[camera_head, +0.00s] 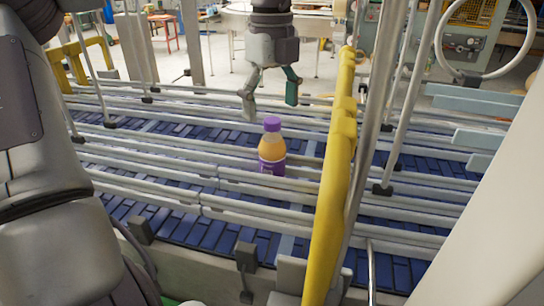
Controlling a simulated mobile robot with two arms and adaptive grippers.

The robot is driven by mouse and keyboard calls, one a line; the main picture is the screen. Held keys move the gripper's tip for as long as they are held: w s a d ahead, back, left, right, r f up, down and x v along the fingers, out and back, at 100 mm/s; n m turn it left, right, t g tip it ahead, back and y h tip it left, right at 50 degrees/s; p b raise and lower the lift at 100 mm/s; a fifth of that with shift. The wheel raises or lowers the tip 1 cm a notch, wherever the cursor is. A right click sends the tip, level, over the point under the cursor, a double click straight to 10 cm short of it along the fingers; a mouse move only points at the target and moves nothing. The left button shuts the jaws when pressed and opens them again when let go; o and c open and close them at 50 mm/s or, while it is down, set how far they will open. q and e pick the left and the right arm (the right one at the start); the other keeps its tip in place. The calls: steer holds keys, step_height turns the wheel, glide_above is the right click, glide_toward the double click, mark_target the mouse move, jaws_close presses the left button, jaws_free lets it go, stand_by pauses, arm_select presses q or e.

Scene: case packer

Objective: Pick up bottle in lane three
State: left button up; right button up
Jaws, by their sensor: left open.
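A bottle (271,148) with a purple cap, an orange body and a purple label stands upright between the metal guide rails of the blue conveyor. A rail in front hides its base. My left gripper (268,101) hangs down from the top of the picture, just above and behind the bottle's cap in this view. Its two fingers are apart, with nothing between them. I cannot tell from this one view how far it is from the cap. My right gripper does not show.
Blue conveyor lanes (185,220) run across, divided by several metal rails (150,185). A yellow post (335,190) stands just right of the bottle, with thin upright metal rods beside it. Pale blue plates (480,102) jut in at the right.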

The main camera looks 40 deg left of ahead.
mark_target(274, 121)
arm_select(q)
steer(key=f, duration=0.1)
steer(key=f+p, duration=0.1)
steer(key=f, duration=0.1)
steer(key=shift+w, duration=0.25)
steer(key=f, duration=0.1)
steer(key=f+p, duration=0.2)
steer(key=shift+a+f, duration=0.25)
steer(key=shift+f, duration=0.05)
steer(key=shift+w+f, duration=0.1)
steer(key=shift+f, duration=0.2)
steer(key=shift+d, duration=0.1)
steer(key=c, duration=0.4)
steer(key=shift+r, duration=0.1)
jaws_close()
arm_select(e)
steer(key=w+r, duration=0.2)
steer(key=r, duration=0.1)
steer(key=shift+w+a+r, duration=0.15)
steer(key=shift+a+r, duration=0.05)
